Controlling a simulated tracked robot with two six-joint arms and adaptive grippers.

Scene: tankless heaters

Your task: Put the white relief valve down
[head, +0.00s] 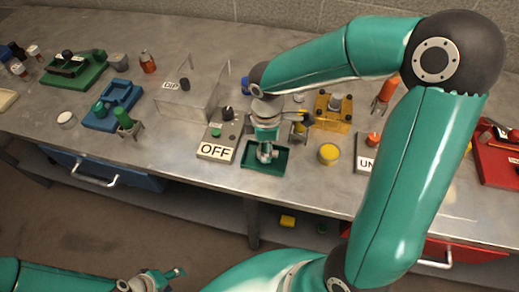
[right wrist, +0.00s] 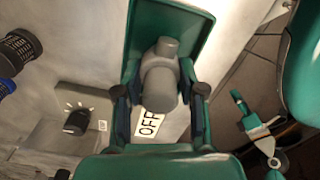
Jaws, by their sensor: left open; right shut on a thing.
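The relief valve (head: 265,153), pale grey-white, is between the fingers of my right gripper (head: 265,146) at the green tray (head: 262,171) near the bench's front edge. In the right wrist view the valve (right wrist: 160,85) stands between both fingers of my right gripper (right wrist: 160,95), which is shut on it, with the green tray (right wrist: 198,22) behind it. I cannot tell whether the valve touches the tray floor. My left gripper (head: 168,277) is open and empty, low in front of the bench; the right wrist view shows it at the right.
A grey box with an OFF label (head: 215,150) and a knob stands just left of the tray. A clear-walled enclosure (head: 195,95) is behind it. A yellow-topped can (head: 329,154) stands to the right. A yellow rack (head: 332,122) stands behind the can.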

